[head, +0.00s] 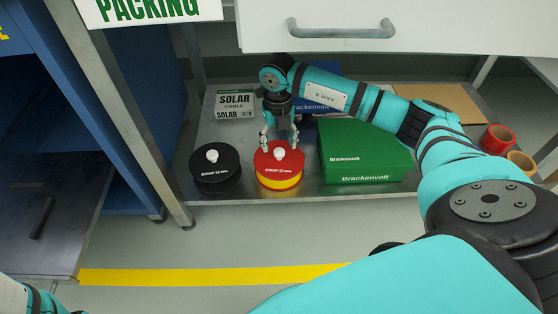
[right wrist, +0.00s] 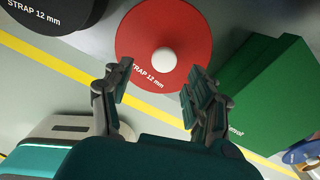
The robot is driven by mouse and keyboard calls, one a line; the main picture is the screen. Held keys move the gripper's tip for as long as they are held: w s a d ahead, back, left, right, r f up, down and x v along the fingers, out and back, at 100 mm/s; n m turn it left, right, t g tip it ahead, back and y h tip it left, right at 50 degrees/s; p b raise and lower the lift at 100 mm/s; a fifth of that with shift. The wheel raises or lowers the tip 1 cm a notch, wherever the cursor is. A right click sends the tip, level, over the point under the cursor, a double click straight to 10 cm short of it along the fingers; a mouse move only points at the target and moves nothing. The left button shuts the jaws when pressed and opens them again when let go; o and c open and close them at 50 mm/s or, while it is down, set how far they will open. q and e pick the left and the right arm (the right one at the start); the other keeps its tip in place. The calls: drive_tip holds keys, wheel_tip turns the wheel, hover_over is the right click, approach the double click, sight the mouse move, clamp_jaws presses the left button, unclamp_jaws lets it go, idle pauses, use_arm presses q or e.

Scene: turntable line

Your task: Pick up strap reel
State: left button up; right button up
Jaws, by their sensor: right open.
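A red strap reel (head: 279,161) with a yellow lower part and a white knob stands on the metal shelf (head: 290,192). A black strap reel (head: 215,165) with a white knob stands to its left. My right gripper (head: 280,138) is open above the red reel, with its fingers pointing down. In the right wrist view the red reel (right wrist: 162,50) lies beyond the two spread fingers (right wrist: 157,85), with nothing between them. The black reel (right wrist: 45,15) shows at the top left there. My left gripper is not in view; only part of my left arm shows at the lower left.
A green Brackenvolt box (head: 363,153) stands just right of the red reel. A Solar Cable box (head: 235,104) and a blue box (head: 318,105) are behind. Tape rolls (head: 497,139) are at the far right. A white drawer (head: 400,25) overhangs the shelf.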

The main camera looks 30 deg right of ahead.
sight(279, 151)
drive_tip(key=shift+f, duration=0.45)
drive_tip(key=f+b, duration=0.5)
drive_tip(key=shift+w+d, duration=0.2)
drive_tip(key=shift+d, duration=0.1)
drive_tip(key=shift+r, duration=0.1)
drive_tip(key=shift+c, duration=0.4)
clamp_jaws()
drive_tip(key=shift+r, duration=0.1)
